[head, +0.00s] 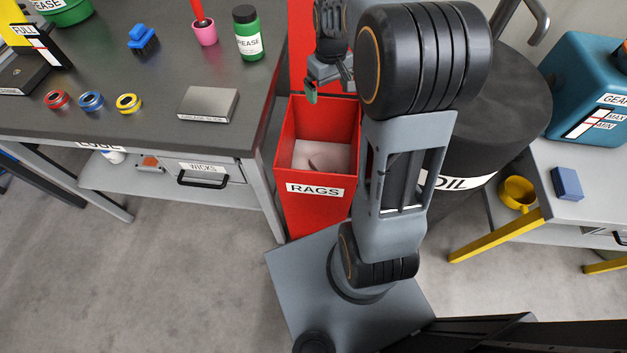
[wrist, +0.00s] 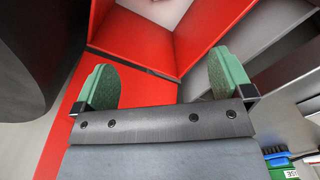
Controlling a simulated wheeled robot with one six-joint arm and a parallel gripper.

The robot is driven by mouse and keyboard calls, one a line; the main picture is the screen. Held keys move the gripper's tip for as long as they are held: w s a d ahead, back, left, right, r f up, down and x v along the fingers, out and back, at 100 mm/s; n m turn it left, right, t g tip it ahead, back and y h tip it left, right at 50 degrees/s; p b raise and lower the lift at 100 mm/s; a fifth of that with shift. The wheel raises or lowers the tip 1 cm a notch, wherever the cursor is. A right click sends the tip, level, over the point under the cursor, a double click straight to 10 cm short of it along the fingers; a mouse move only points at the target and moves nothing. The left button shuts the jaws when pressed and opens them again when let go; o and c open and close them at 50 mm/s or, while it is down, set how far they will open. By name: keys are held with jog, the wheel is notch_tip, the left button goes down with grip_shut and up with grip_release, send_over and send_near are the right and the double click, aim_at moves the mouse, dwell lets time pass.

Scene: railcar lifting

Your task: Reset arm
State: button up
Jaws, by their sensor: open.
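My gripper (head: 330,88) is above the back part of the red bin labelled RAGS (head: 318,207) in the head view. In the wrist view my gripper (wrist: 165,82) shows two green finger pads set wide apart, with nothing between them. The bin's red inner walls (wrist: 130,38) show beyond the fingers there. A small dark object (head: 312,165) lies on the pale bottom of the bin. My arm hides part of the bin's right side in the head view.
A dark workbench (head: 150,118) stands to the left, with a metal box (head: 208,104), tape rolls and a green grease jar (head: 248,33). A black OIL drum (head: 500,120) is close to the right of my arm. A side table holds a teal gear-oil container (head: 585,85).

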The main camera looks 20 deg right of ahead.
dwell(0.4)
jog(key=s+a+r+m+t+p, duration=0.1)
jog(key=s+a+r+p, duration=0.2)
jog(key=s, duration=0.4)
jog(key=s+a+r+m+t+p, duration=0.1)
jog(key=s+a+r+p, duration=0.3)
jog(key=s, duration=0.3)
jog(key=shift+a+r+m, duration=0.35)
jog(key=shift+r+m, duration=0.05)
jog(key=shift+r, duration=0.3)
jog(key=shift+n+t, duration=0.5)
jog(key=shift+t, duration=0.3)
jog(key=r, duration=0.1)
jog(key=s+a+r+p, duration=0.1)
jog(key=s+r+p, duration=0.1)
jog(key=r, duration=0.1)
jog(key=shift+a+r, duration=0.1)
jog(key=shift+a, duration=0.25)
jog(key=shift+c, duration=0.3)
